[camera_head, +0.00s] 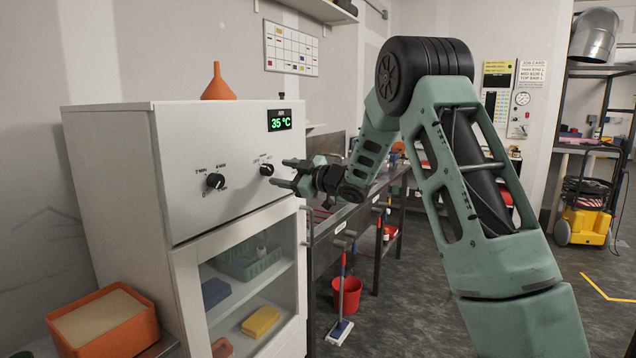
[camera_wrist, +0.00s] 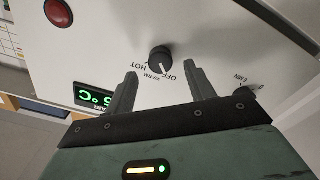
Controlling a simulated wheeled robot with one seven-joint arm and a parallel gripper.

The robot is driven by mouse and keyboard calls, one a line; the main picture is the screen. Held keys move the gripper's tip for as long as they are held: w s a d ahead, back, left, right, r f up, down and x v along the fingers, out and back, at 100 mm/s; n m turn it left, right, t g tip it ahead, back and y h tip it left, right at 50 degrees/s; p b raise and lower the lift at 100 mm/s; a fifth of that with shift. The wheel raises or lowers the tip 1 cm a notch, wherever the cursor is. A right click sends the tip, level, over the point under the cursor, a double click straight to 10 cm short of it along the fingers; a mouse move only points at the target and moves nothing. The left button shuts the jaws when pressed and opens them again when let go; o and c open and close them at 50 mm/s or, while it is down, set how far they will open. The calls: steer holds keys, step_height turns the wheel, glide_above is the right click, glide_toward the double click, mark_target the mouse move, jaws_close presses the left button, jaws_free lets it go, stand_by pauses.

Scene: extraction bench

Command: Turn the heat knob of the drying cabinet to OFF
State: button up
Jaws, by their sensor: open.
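The white drying cabinet (camera_head: 110,155) stands at the left in the head view. Its heat knob (camera_head: 266,170) is the right one of two black knobs on the front panel. In the wrist view the heat knob (camera_wrist: 160,58) has OFF, WARM and HOT printed around it. Its white pointer faces the WARM and OFF side; which mark it meets is hard to tell. My gripper (camera_head: 286,173) is open in front of the panel, close to this knob. In the wrist view the fingertips (camera_wrist: 161,74) lie on either side of the knob's line, apart from it.
A second knob (camera_head: 215,181) with minute marks sits to the left. The display (camera_head: 280,120) reads 35 °C. An orange funnel (camera_head: 218,84) stands on top. A red round button (camera_wrist: 58,13) shows in the wrist view. An orange tub (camera_head: 105,325) stands at the lower left.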

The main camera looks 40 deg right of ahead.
steer(key=b+v, duration=0.3)
steer(key=v, duration=1)
steer(key=shift+s, duration=0.2)
steer(key=w+a+f+m+g+h, duration=0.1)
steer(key=w+a+f+m+h, duration=0.2)
steer(key=a, duration=0.7)
steer(key=s+a+f+m+g, duration=0.1)
steer(key=s+a+f+g, duration=0.15)
steer(key=a, duration=0.45)
steer(key=s+a+f+m+g, duration=0.1)
steer(key=s+a+f+g, duration=0.15)
steer(key=a, duration=0.55)
steer(key=s+a+f+g+h, duration=0.1)
steer(key=s+a+f+g, duration=0.5)
steer(key=s+a, duration=0.55)
steer(key=s+f+g, duration=0.2)
steer(key=s, duration=0.8)
steer(key=s+a+f+n+g+h, duration=0.1)
steer(key=s+f+g, duration=0.1)
steer(key=s, duration=0.8)
steer(key=shift+s+a+n+g+h, duration=0.2)
steer(key=shift+s+n+g+h, duration=0.1)
steer(key=shift+g, duration=0.2)
steer(key=shift+w, duration=0.1)
